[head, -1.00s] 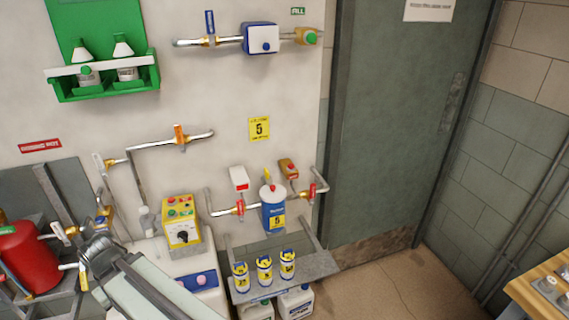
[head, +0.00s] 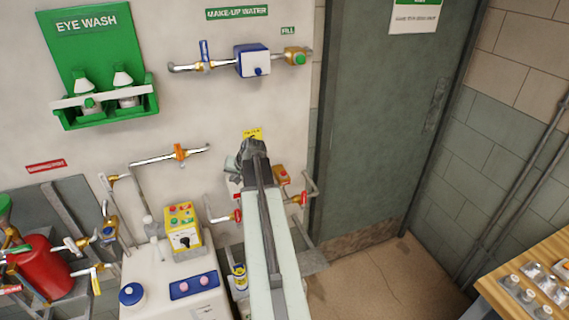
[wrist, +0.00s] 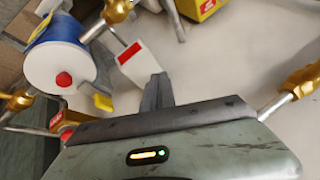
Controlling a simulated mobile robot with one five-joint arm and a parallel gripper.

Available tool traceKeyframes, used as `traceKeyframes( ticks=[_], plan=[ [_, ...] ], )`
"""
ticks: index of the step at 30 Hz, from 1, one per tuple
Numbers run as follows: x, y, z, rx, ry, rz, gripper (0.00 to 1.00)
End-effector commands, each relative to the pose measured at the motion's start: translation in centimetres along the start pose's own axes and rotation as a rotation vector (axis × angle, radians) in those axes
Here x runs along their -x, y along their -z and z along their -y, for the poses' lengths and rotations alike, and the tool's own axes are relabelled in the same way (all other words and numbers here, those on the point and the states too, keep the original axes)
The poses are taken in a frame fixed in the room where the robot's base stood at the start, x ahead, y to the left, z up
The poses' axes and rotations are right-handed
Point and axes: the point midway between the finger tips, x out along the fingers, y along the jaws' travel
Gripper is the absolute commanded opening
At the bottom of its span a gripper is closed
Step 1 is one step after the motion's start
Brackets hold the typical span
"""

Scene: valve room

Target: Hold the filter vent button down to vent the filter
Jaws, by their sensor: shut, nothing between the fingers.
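The filter (wrist: 48,62) shows in the wrist view at the upper left as a blue body with a white cap. In the head view my gripper (head: 251,152) is in front of the wall by the yellow number sign. My arm hides the filter and its button there.
A yellow control box (head: 183,227) and white tank (head: 150,272) stand left. A bench (head: 540,285) is at right.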

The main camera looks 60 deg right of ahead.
Motion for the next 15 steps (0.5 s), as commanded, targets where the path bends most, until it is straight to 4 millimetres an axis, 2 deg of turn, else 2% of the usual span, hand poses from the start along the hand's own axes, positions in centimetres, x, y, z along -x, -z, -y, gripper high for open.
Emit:
traceKeyframes(
  ticks=[1, 3, 6, 10, 12, 15],
  plan=[
    [1.9, 2.9, -2.3, -0.048, -0.003, -0.041, 0.0],
    [3.8, 5.8, -5.6, -0.109, -0.005, -0.099, 0.0],
    [6.4, 9.0, -9.9, -0.183, -0.01, -0.171, 0.0],
    [8.9, 11.5, -13.9, -0.247, -0.016, -0.237, 0.0],
    [9.6, 12.2, -15.2, -0.267, -0.018, -0.259, 0.0],
    [10.1, 12.7, -16.1, -0.28, -0.019, -0.274, 0.0]
  ],
)
